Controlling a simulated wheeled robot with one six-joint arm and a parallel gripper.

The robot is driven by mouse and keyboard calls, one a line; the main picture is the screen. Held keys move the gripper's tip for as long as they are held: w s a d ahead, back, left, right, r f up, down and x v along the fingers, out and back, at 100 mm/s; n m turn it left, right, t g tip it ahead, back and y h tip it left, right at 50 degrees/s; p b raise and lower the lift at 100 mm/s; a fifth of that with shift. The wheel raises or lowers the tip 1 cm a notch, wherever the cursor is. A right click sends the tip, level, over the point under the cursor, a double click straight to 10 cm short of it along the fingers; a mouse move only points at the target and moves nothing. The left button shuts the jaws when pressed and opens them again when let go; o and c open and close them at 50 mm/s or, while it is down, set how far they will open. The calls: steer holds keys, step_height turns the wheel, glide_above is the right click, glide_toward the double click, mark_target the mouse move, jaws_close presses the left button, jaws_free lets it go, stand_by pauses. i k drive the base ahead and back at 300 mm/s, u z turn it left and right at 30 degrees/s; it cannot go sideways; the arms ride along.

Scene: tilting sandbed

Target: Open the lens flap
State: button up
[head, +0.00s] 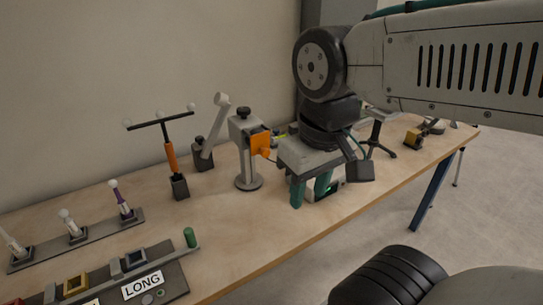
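A grey post instrument (245,150) with a black knob on top and a round base stands upright on the table. An orange square flap (260,142) sits on the right side of its head, with a small orange tab at its lower right. It looks like the lens flap and lies against the head; any lens behind it is hidden. My gripper (311,193) is to the right of and lower than the flap, apart from it. Its two teal fingers point down with a gap between them, and I see nothing held.
A T-shaped stand with an orange grip (170,156) and a tilted grey lever (213,130) stand left of the instrument. A rack with several pegs (75,238) and a panel labelled LONG (142,285) lie nearer. A dark green object (330,191) is behind my fingers.

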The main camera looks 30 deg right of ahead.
mark_target(259, 143)
steer(key=u, duration=0.8)
steer(key=k, duration=0.8)
steer(key=z, duration=0.8)
steer(key=i, duration=1)
steer(key=k, duration=1.05)
steer(key=z, duration=0.05)
